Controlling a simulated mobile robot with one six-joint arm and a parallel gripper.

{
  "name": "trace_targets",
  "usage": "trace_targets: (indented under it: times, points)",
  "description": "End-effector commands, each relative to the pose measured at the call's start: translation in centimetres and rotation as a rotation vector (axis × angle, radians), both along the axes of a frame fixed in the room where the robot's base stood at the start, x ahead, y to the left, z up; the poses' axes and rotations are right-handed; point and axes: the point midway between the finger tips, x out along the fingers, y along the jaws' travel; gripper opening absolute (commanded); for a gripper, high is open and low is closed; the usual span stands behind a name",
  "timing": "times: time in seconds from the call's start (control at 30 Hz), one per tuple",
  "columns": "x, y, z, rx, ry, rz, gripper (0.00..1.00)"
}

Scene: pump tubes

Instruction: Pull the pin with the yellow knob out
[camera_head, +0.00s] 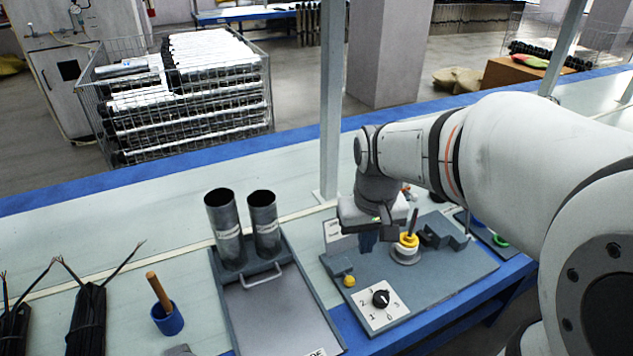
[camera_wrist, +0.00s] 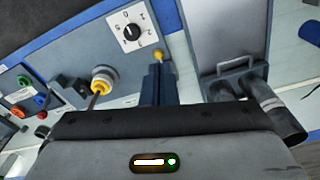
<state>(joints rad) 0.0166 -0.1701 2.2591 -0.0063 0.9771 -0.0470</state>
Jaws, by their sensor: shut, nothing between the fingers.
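The small round yellow knob (camera_head: 349,281) shows at the front left of the grey panel board, at the near side of a small grey block (camera_head: 340,264). The pin's shaft is not visible. My gripper (camera_head: 367,243) is above the board, right of and behind the knob in the head view. Its fingers are together and empty. In the wrist view the yellow knob (camera_wrist: 160,55) appears just beyond the fingertips (camera_wrist: 157,68), which hide part of what lies behind them. I cannot tell the exact gap, but in the head view they are apart.
On the board (camera_head: 450,278) are a black rotary dial (camera_head: 381,298), a yellow-and-white fitting (camera_head: 407,243) with a dark upright rod, and dark stepped blocks (camera_head: 442,236). Two metal tubes (camera_head: 228,235) stand in a grey tray (camera_head: 275,310) at left. A blue cup (camera_head: 168,320) holds a wooden handle.

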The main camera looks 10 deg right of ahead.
Motion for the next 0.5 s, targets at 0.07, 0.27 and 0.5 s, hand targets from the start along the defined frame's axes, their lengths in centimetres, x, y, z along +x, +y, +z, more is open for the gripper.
trace_targets:
  times: [0.07,0.27,0.5]
  points:
    - [3.5,0.1,-1.3,-0.004,0.049,0.017,0.0]
    - [11.1,0.1,-4.7,-0.012,0.154,0.06,0.0]
    - [17.6,0.2,-10.0,-0.017,0.252,0.1,0.0]
